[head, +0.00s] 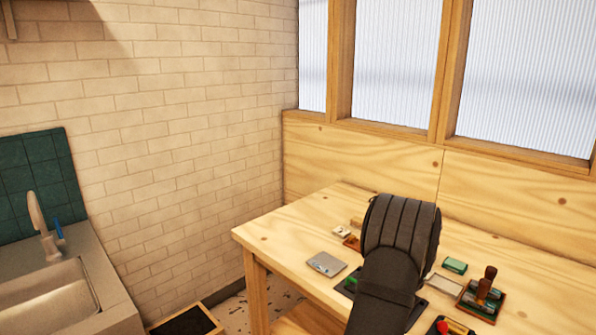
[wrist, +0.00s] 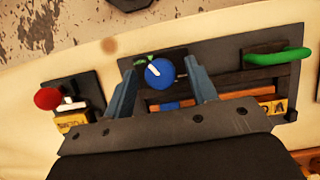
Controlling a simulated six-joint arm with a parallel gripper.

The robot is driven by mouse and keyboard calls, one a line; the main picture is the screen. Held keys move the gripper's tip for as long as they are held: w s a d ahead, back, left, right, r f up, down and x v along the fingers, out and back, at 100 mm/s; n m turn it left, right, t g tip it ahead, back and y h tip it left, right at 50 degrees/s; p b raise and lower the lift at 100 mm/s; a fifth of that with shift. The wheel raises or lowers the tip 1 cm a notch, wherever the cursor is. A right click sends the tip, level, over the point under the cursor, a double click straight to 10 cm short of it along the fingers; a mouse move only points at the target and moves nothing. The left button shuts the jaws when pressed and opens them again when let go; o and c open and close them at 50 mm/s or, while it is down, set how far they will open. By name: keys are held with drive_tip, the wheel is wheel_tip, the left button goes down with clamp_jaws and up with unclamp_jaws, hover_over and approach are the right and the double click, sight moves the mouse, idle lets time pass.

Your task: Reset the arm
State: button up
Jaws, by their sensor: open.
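In the wrist view my gripper (wrist: 162,80) is open, with its two blue-grey fingers spread apart. A round blue knob (wrist: 160,73) with a white mark shows between the fingers. I cannot tell how far below the fingertips it lies, and neither finger visibly touches it. In the head view my dark arm stands over the table, and my gripper cannot be made out there.
The wooden table (head: 272,238) holds a grey plate (head: 326,264), a green block (head: 454,266) and a stamp rack (head: 482,297). The wrist view shows a red knob (wrist: 47,98) at left and a green handle (wrist: 278,58) at right. A sink (head: 50,300) stands left.

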drive_tip(key=n+h, duration=0.1)
drive_tip(key=n, duration=0.2)
drive_tip(key=n+g+h, duration=0.1)
drive_tip(key=n, duration=0.2)
drive_tip(key=shift+w+a+n, duration=0.1)
drive_tip(key=shift+a+n, duration=0.1)
drive_tip(key=shift+n, duration=0.2)
drive_tip(key=n+h, duration=0.1)
drive_tip(key=n, duration=0.2)
drive_tip(key=n+h, duration=0.1)
drive_tip(key=n, duration=0.2)
drive_tip(key=shift+a+h, duration=0.15)
drive_tip(key=shift+h, duration=0.15)
